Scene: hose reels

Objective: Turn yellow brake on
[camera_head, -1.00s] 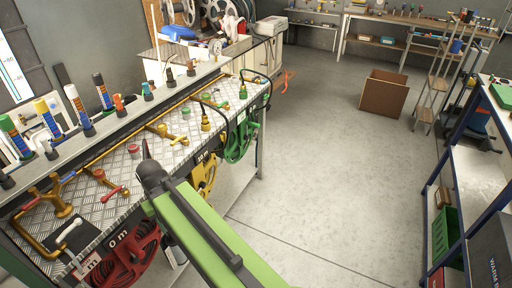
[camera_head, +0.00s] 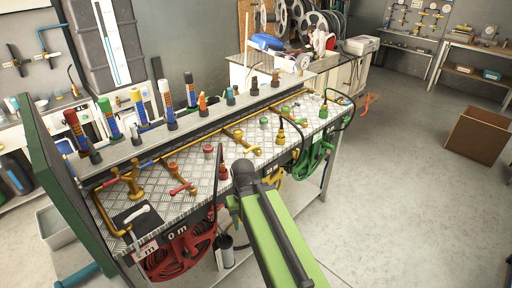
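The yellow hose reel (camera_head: 273,173) hangs under the bench, mostly hidden behind my arm. A yellow-handled valve (camera_head: 238,136) stands on the checker-plate top (camera_head: 160,172). A yellow nozzle (camera_head: 280,137) stands to its right. I cannot tell for sure which yellow part is the brake or how it is set. My green arm reaches up from the lower right, its black joint in front of the bench edge near the yellow reel. My gripper is not visible; the arm seems to hide it.
A red reel (camera_head: 180,252) hangs left of my arm and a green reel (camera_head: 312,158) right of it. A red lever (camera_head: 181,187) and red knob (camera_head: 208,149) are on the top. Coloured canisters line the rear ledge.

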